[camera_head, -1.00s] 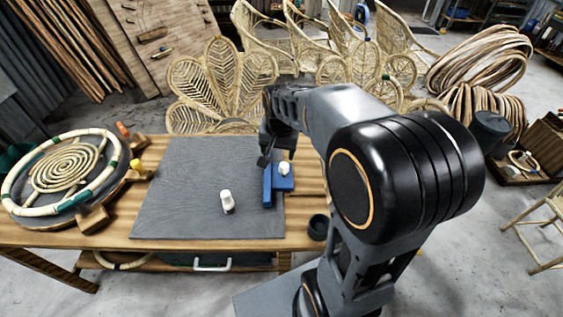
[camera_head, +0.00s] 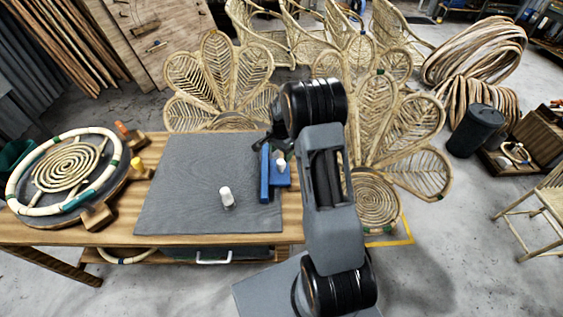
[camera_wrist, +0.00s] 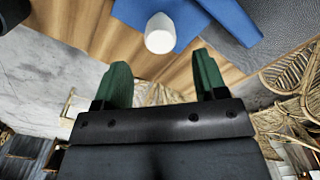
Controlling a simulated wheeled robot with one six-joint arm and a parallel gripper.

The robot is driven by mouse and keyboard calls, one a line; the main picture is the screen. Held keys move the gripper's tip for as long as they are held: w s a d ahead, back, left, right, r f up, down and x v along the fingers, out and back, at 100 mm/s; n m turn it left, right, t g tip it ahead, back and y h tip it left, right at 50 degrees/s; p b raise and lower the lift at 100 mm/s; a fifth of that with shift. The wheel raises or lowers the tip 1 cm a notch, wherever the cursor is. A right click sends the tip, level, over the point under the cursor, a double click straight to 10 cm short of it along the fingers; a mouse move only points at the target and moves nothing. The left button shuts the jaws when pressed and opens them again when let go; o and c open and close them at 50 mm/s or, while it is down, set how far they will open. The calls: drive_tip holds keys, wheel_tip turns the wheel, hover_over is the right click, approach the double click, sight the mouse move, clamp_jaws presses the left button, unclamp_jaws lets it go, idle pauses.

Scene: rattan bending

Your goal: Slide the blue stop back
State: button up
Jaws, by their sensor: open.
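The blue stop (camera_head: 265,178) stands at the right edge of the grey mat on the wooden table. It has an upright blue plate and a low blue base with a white knob (camera_head: 281,165) on its right side. In the wrist view the blue stop (camera_wrist: 230,14) is at the top, with its white knob (camera_wrist: 160,34) just beyond my fingertips. My gripper (camera_wrist: 162,72) is open, its two green fingers apart with nothing between them. In the head view my arm hides most of the gripper.
A white peg (camera_head: 227,197) stands on the grey mat (camera_head: 190,180). A round jig with a rattan coil (camera_head: 28,207) sits at the table's left. Woven rattan chairs (camera_head: 222,75) stand behind the table. A black bin (camera_head: 476,132) is on the floor at right.

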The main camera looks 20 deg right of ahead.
sight(281, 161)
wheel_tip(281, 161, down, 7)
drive_tip(key=shift+r+p, duration=0.1)
drive_tip(key=shift+p, duration=0.35)
drive_tip(key=shift+c, duration=0.2)
